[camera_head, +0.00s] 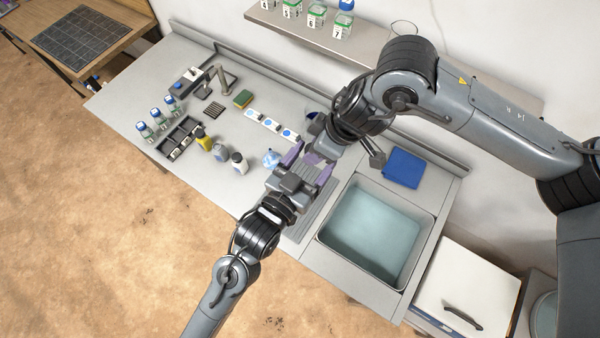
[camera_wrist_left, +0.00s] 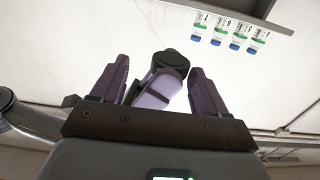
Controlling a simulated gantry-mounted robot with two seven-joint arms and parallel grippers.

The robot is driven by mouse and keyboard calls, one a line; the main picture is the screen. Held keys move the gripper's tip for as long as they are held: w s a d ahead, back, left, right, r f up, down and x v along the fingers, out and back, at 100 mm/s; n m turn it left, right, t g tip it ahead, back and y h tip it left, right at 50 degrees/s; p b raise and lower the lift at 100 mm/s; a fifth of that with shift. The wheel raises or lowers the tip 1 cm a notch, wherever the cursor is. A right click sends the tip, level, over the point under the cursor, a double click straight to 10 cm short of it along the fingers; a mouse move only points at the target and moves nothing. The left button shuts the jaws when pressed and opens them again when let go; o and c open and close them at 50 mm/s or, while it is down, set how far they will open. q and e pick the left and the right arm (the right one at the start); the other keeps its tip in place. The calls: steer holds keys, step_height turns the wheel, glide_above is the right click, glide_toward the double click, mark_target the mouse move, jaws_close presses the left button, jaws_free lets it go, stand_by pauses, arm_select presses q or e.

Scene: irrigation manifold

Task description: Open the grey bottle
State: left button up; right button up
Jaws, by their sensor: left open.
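A greyish bottle (camera_head: 220,152) stands upright on the bench, between a yellow bottle (camera_head: 204,140) and a white bottle with a dark cap (camera_head: 239,163). I cannot tell for certain which is the grey one. My left gripper (camera_head: 307,166) is open above the bench, right of the bottles and apart from them. Its spread purple fingers also show in the left wrist view (camera_wrist_left: 157,85). My right gripper (camera_head: 318,158) is close to it, partly hidden, and its jaws cannot be made out. A dark rounded part with a purple pad shows between my left fingers in the wrist view.
A sink basin (camera_head: 372,235) lies to the right, with a blue cloth (camera_head: 404,168) behind it. A clear bluish object (camera_head: 270,158) is just left of my left gripper. A dark rack (camera_head: 180,139) and a green sponge (camera_head: 243,98) are further left. A shelf (camera_head: 375,45) holds labelled jars.

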arm_select(q)
steer(key=shift+x, duration=2.05)
steer(key=shift+s+d, duration=0.1)
steer(key=c, duration=0.9)
steer(key=o, duration=0.9)
steer(key=shift+d, duration=0.1)
